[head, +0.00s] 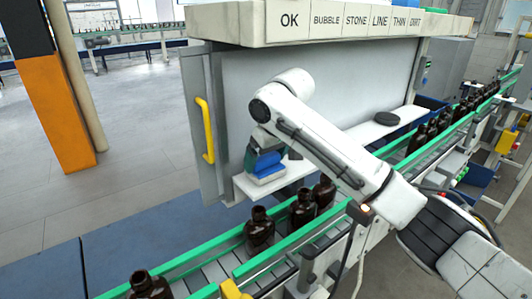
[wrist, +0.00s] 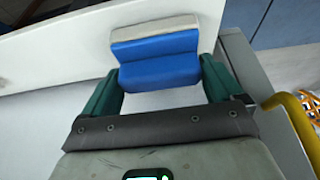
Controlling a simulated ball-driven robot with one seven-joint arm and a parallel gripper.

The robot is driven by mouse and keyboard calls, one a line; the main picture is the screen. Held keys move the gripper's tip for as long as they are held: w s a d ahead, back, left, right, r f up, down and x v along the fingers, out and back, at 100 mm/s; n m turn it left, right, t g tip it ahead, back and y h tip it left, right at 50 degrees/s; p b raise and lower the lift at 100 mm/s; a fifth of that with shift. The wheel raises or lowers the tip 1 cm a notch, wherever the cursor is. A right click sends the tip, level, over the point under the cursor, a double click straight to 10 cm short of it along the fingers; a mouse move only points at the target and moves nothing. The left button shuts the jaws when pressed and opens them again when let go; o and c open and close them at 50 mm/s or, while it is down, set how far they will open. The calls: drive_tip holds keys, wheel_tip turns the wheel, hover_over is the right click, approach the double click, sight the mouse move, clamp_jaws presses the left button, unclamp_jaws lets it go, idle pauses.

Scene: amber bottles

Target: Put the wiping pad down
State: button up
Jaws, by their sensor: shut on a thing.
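The wiping pad (head: 268,172) is a blue block with a pale white-grey layer underneath. My gripper (head: 265,160) is shut on it, with the pad at or just above the left end of a white shelf (head: 249,188); I cannot tell whether it touches. In the wrist view the pad (wrist: 158,68) sits between the green fingertips of my gripper (wrist: 160,85), its pale layer facing away from me. The shelf surface (wrist: 50,55) spreads behind it in that view.
A dark round disc (head: 386,118) lies farther right on the shelf. A yellow handle (head: 205,130) stands on the panel at left. Amber bottles (head: 260,232) stand on the green-railed conveyor (head: 195,257) in front. A grey back panel (head: 340,75) rises behind the shelf, under a labelled ledge (head: 230,25).

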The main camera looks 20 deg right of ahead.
sight(268, 158)
drive_tip(key=shift+f, duration=0.1)
drive_tip(key=o, duration=0.6)
drive_tip(key=shift+f+b, duration=0.15)
drive_tip(key=shift+b, duration=0.4)
drive_tip(key=shift+b, duration=0.3)
drive_tip(key=v, duration=0.5)
drive_tip(key=shift+s, duration=0.3)
drive_tip(key=s+d, duration=0.1)
drive_tip(key=s, duration=0.2)
drive_tip(key=s+d+b, duration=0.1)
drive_tip(key=s, duration=0.3)
drive_tip(key=s+d, duration=0.1)
drive_tip(key=s, duration=0.3)
drive_tip(key=shift+d, duration=0.35)
drive_tip(key=shift+w, duration=0.1)
